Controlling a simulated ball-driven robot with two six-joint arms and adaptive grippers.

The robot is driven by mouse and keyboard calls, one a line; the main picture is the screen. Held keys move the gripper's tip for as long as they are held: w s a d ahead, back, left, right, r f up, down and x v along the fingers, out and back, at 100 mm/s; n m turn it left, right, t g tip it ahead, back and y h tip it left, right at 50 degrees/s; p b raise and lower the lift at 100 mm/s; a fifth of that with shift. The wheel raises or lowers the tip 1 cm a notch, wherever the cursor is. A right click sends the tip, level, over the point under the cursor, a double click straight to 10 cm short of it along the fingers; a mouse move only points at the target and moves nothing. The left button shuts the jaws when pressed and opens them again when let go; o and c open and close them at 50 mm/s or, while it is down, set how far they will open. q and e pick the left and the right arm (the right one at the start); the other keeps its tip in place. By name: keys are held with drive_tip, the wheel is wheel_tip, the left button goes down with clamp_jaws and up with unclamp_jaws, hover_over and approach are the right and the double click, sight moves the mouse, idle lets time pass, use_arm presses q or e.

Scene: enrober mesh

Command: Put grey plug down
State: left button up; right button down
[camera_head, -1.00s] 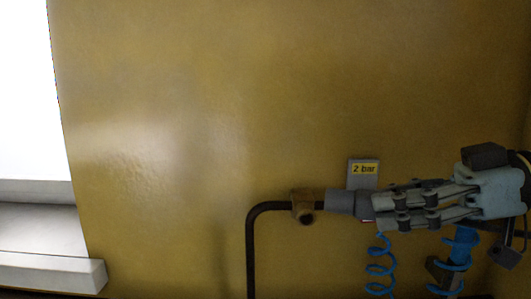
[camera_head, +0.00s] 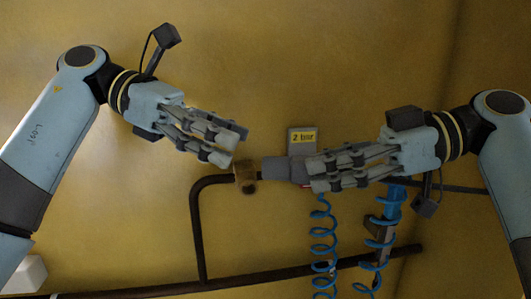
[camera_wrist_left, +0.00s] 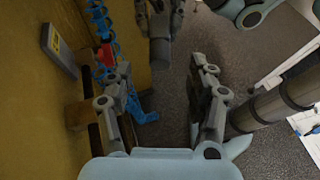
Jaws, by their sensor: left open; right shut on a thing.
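The grey plug (camera_head: 279,170) is a short grey cylinder in the head view. My right gripper (camera_head: 311,175) is shut on it from the right. Its left end lines up with the brass fitting (camera_head: 245,178) on the black pipe; I cannot tell whether they touch. My left gripper (camera_head: 231,146) is open and empty, just above and left of the fitting. In the left wrist view its fingers (camera_wrist_left: 163,95) stand apart, with a grey part, probably the plug (camera_wrist_left: 159,50), beyond them.
A grey plate with a yellow "2 bar" label (camera_head: 302,139) is on the yellow wall behind the plug. Blue coiled hoses (camera_head: 322,235) hang below my right gripper. A black pipe (camera_head: 200,235) runs down to a lower pipe. The wall above is clear.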

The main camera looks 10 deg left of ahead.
sight(283, 161)
use_arm(q)
drive_tip(key=x, duration=0.8)
drive_tip(key=shift+d+f, duration=0.1)
drive_tip(key=shift+d, duration=0.15)
clamp_jaws()
unclamp_jaws()
drive_tip(key=shift+a, duration=0.15)
drive_tip(key=v, duration=1.1)
drive_tip(key=shift+a, duration=0.35)
